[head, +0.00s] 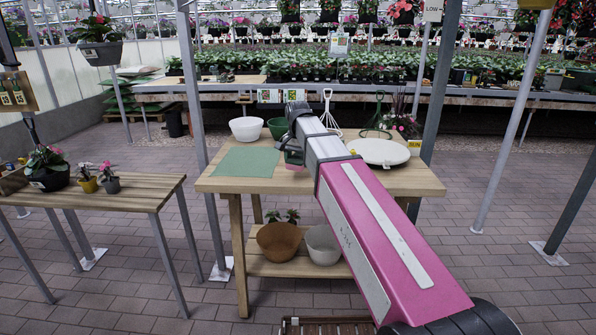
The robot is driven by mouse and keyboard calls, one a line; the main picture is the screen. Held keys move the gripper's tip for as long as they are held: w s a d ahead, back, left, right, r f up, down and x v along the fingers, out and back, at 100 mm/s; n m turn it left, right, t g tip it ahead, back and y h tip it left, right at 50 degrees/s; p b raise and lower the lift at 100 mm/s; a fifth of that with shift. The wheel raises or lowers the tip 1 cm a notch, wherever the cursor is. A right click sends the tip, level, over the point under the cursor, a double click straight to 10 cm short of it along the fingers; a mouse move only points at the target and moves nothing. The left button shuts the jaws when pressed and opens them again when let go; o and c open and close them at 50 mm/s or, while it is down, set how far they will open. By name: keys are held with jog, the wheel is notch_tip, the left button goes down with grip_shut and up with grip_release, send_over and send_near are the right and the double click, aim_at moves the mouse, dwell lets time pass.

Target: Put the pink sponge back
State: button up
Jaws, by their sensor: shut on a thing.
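My gripper (293,158) is over the wooden table, near the right edge of the green mat (246,162), partly hidden by my own arm. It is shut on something. A small pink patch shows at it, which fits the pink sponge, but its outline is too small to make out. No other pink sponge shows. A white bowl (246,129) and a green bowl (278,128) stand at the back of the table. A round white plate-like thing (379,151) lies on the right side.
The wooden table (222,184) has a lower shelf with a brown pot (279,243) and a pale pot (323,245). A white hand fork (328,108) stands at the back. A side table (135,190) with potted plants is at left. Metal posts stand on both sides.

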aim_at(298, 177)
jog(key=shift+w+f, duration=0.1)
jog(key=shift+f, duration=1.95)
jog(key=shift+f, duration=0.15)
jog(key=o, duration=0.9)
notch_tip(298, 177, up, 12)
jog(key=shift+r, duration=0.15)
